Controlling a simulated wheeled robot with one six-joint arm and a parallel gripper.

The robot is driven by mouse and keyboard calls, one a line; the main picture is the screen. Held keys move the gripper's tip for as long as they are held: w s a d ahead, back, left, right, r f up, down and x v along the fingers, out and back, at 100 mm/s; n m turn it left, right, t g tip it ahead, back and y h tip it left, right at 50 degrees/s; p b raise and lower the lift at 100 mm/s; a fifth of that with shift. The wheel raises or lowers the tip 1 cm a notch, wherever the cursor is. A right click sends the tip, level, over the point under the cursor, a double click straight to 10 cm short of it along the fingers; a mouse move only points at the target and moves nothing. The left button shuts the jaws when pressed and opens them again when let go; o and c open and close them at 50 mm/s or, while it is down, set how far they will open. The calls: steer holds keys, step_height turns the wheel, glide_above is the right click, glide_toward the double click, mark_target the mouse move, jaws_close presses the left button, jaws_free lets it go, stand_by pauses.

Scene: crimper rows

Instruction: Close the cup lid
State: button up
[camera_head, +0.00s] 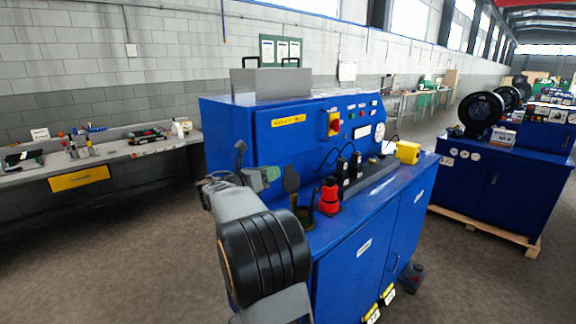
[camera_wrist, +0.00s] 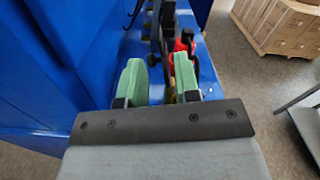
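A dark olive cup (camera_head: 304,217) stands on the blue machine's ledge, left of a red fitting. Nothing is held. The cup is mostly hidden in the wrist view behind the right fingertip.
The red fitting (camera_head: 328,199) stands close to the cup; it also shows in the wrist view (camera_wrist: 182,43). Black fittings (camera_head: 349,170) and a yellow box (camera_head: 407,152) line the ledge. The blue machine's panel (camera_head: 300,138) rises behind. Open floor lies in front.

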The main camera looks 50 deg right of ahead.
mark_target(288, 166)
steer(key=d, duration=0.5)
steer(key=d+p, duration=0.1)
steer(key=d, duration=0.1)
steer(key=shift+s+d, duration=0.3)
steer(key=shift+d, duration=0.05)
jaws_close()
